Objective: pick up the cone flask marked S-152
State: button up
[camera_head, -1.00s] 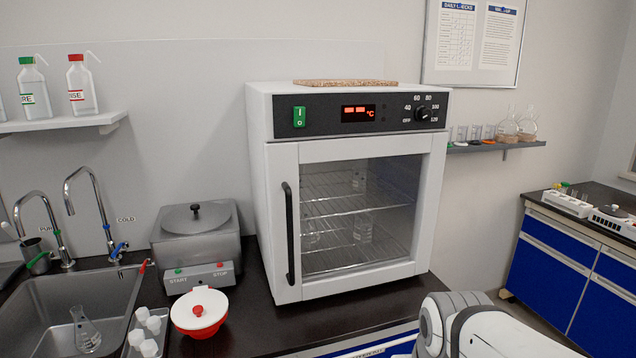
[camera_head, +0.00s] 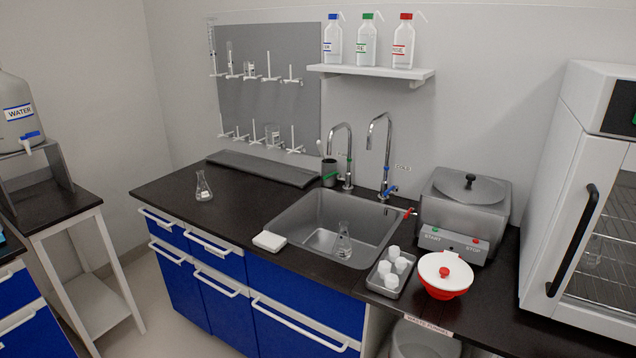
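Two clear cone flasks show in the head view. One flask (camera_head: 203,187) stands upright on the black worktop left of the sink. The other flask (camera_head: 343,241) stands in the steel sink (camera_head: 320,221), toward its right side. Any marking on either is too small to read, so I cannot tell which is S-152. A glass vessel (camera_head: 593,252) shows dimly behind the oven door. My gripper is not in view.
A white sponge-like block (camera_head: 269,241) lies at the sink's front left edge. A tray (camera_head: 391,275) with white cups, a red-and-white bowl (camera_head: 444,274) and a grey bath (camera_head: 466,205) stand right of the sink. Two taps rise behind it. The worktop around the left flask is mostly clear.

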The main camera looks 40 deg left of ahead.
aim_at(204, 192)
jog(key=u, duration=3.35)
jog(key=i, duration=3.4)
jog(key=z, duration=0.95)
